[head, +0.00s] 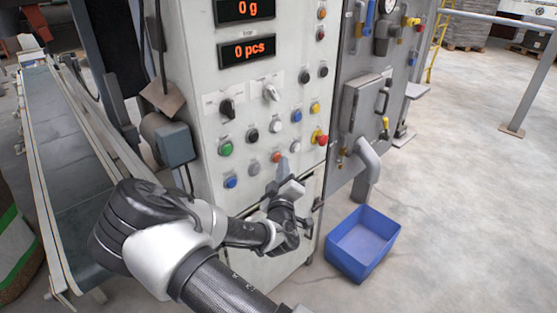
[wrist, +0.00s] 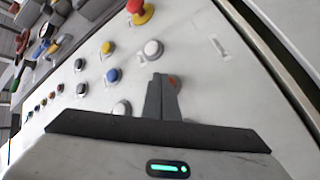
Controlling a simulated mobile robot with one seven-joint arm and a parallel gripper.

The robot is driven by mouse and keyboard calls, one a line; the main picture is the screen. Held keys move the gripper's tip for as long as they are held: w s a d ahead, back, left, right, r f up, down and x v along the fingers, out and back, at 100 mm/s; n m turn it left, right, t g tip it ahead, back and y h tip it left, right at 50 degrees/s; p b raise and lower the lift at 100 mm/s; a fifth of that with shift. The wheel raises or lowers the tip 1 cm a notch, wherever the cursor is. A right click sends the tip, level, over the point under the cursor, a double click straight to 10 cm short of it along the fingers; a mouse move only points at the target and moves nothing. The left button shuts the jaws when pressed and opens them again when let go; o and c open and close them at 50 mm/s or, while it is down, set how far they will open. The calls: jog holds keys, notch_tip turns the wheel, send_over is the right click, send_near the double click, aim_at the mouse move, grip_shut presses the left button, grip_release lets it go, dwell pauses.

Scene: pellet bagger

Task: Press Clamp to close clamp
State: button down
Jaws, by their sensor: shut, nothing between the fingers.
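The white control panel (head: 240,100) carries rows of coloured push buttons; their labels are too small to read, so I cannot tell which is Clamp. My gripper (head: 283,163) is shut and empty, in front of the lower button row. In the wrist view its fingertips (wrist: 163,78) lie over an orange button (wrist: 174,83), partly hidden behind them; that button also shows in the head view (head: 277,157). Whether they touch is unclear. A white button (wrist: 152,48) is beyond the tips, and another white button (wrist: 122,108) is left of the fingers.
A red mushroom button (head: 320,137) with a yellow base sits right of the lower row. A conveyor (head: 75,150) runs at left. A blue bin (head: 362,243) stands on the floor at right.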

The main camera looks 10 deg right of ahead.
jog(key=shift+s+d, duration=0.35)
jog(key=shift+s, duration=0.15)
jog(key=s+d, duration=0.3)
jog(key=s, duration=0.2)
jog(key=shift+d, duration=0.25)
dwell(0.7)
